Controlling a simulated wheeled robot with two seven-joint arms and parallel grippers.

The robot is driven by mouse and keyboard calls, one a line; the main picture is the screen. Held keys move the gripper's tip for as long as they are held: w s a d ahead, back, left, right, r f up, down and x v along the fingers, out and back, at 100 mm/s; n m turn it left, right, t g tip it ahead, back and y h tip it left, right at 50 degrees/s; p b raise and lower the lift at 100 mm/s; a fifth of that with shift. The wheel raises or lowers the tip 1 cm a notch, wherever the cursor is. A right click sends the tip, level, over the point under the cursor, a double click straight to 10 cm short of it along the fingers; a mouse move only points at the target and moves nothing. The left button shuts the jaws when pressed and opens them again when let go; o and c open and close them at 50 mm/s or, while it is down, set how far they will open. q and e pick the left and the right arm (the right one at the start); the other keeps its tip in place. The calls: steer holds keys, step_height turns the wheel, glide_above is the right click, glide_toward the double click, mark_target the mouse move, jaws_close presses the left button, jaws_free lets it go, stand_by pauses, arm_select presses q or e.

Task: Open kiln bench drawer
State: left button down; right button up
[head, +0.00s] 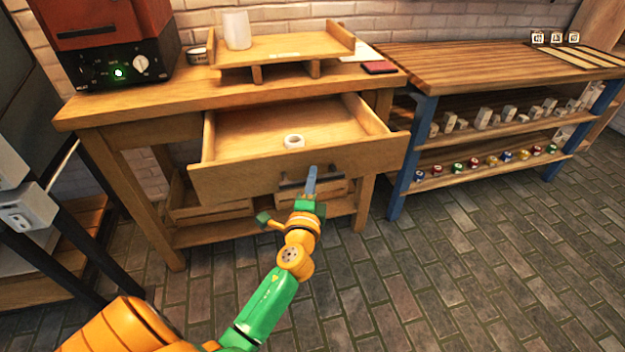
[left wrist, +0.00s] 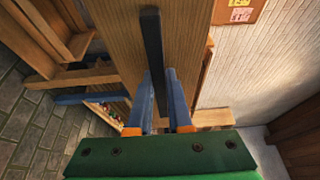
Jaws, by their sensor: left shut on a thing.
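The kiln bench (head: 150,98) is a wooden table with its drawer (head: 235,182) pulled well out. A white ring-shaped object (head: 293,141) lies inside the drawer. The dark bar handle (head: 290,183) is on the drawer front, and it also shows in the left wrist view (left wrist: 152,50). My left gripper (head: 311,180) is at the right part of the handle, its blue fingers shut on it. In the left wrist view the fingers (left wrist: 163,95) stand on both sides of the bar. My right gripper is not in view.
A kiln (head: 105,40) with a green light stands on the bench, beside a white cup (head: 237,30) and a wooden tray (head: 285,48). A blue-legged workbench (head: 480,60) with shelves of small items stands at right. The brick floor (head: 450,270) in front is clear.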

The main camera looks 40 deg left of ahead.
arm_select(q)
steer(key=c, duration=0.8)
jaws_free()
steer(key=shift+c, duration=0.2)
steer(key=v, duration=0.7)
steer(key=shift+b, duration=0.35)
